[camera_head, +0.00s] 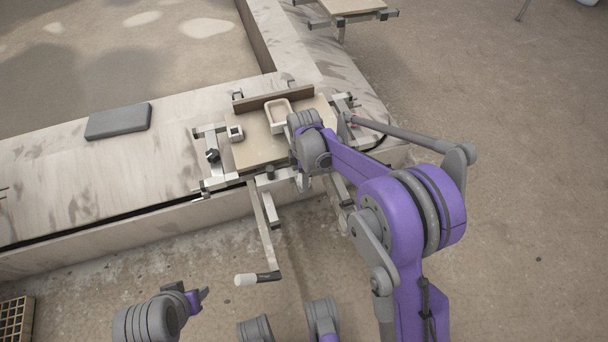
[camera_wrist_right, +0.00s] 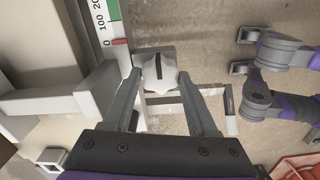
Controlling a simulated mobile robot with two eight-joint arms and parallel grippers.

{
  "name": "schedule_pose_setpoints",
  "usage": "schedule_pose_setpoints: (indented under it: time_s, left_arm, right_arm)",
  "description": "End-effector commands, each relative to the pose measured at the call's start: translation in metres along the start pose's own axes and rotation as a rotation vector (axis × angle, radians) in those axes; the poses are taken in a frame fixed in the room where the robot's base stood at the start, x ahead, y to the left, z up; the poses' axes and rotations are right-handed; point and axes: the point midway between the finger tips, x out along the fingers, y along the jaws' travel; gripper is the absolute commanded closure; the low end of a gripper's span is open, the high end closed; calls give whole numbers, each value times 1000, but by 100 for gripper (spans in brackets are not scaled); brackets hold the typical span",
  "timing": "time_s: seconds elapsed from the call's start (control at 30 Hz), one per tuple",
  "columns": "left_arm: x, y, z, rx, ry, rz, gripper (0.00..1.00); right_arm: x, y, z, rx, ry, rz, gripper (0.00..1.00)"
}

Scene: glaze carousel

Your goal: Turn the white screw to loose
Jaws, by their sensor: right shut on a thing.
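The white screw (camera_wrist_right: 158,74) is a lobed knob with a dark line on its face, seen in the right wrist view between the fingertips of my right gripper (camera_wrist_right: 160,79). The gripper is shut on the screw from both sides. The dark line runs nearly up and down in that view. In the head view the screw is hidden by my right arm at the front right of the clamping frame. A scale (camera_wrist_right: 115,22) with red and green parts and numbers lies just beyond the screw. My left gripper (camera_head: 202,296) is low in the head view, away from the frame and too small to read.
The frame holds a beige board (camera_head: 255,150) with a small tray (camera_head: 278,113) on it. A crank bar with a white handle (camera_head: 246,280) hangs in front. A grey slab (camera_head: 118,121) lies on the ledge at left. The floor at right is clear.

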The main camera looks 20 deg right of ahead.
Motion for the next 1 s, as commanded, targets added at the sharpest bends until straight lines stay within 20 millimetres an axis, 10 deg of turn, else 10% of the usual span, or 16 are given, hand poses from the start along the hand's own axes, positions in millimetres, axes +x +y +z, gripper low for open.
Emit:
schedule_pose_setpoints:
  time_s: [0.13, 0.17, 0.33, 0.67, 1.0]
  left_arm:
    - [0, 0, 0, 0, 0, 0, 50]
    - [0, 0, 0, 0, 0, 0, 50]
    - [0, 0, 0, 0, 0, 0, 50]
    - [-1, 0, 0, 0, 0, 0, 50]
    - [-20, 0, -6, 0, 7, 0, 50]
  right_arm:
    - [1, 0, 0, -2, 0, -1, 97]
    - [1, 0, 0, -2, 0, -1, 40]
    - [0, 0, 0, -1, 0, -1, 11]
    - [-3, 0, 0, 0, 0, 0, 11]
    - [-64, 0, 0, 0, 0, 1, 11]
